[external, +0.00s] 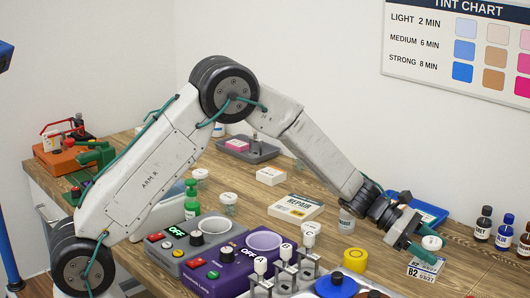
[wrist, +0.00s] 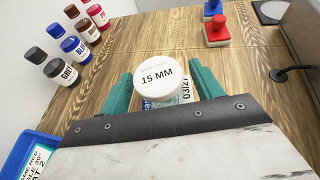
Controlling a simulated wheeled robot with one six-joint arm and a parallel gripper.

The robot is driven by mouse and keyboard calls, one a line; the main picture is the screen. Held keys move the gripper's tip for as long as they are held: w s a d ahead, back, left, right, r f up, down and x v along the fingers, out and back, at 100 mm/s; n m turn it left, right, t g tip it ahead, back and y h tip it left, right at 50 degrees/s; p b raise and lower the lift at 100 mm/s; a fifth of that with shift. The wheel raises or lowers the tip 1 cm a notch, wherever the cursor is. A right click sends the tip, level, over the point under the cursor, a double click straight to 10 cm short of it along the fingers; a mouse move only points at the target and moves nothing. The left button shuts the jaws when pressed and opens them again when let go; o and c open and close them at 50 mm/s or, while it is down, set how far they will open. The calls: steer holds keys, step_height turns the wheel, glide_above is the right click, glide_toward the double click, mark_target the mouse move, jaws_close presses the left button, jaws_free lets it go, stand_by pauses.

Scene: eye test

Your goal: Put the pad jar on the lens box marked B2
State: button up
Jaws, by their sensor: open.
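The pad jar (wrist: 153,74), with a white lid reading "15 MM", stands between the fingers of my gripper (wrist: 161,74) in the wrist view. The green fingers are open, one on each side of it; whether either touches it cannot be told. In the external view the jar (external: 432,242) appears upright on the lens box marked B2 (external: 419,272), at the table's right. My gripper (external: 422,251) is beside it there. In the wrist view part of the box (wrist: 187,90) with "03/27" shows behind the jar; the jar and gripper hide the rest.
Several dark bottles (external: 504,232) stand right of the gripper. A blue tray (external: 426,213) lies behind it. A yellow round thing (external: 355,260) and lamp controls are to the left. Red-and-blue stamps (wrist: 216,29) stand farther off in the wrist view, with bare wood between.

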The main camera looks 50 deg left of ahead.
steer(key=v, duration=1)
steer(key=s+a+r+m+g+y, duration=0.1)
steer(key=s+a+r+m+y, duration=0.1)
steer(key=s+a+r+m, duration=0.55)
steer(key=s+a+r+m+g+y, duration=0.1)
steer(key=s+a+r+m+g, duration=0.2)
steer(key=s, duration=0.8)
steer(key=s+a+m+t+y, duration=0.2)
steer(key=s+a+m+y, duration=0.8)
steer(key=s+a, duration=1.1)
steer(key=s, duration=0.3)
steer(key=shift+a+r, duration=0.2)
steer(key=shift+a, duration=0.05)
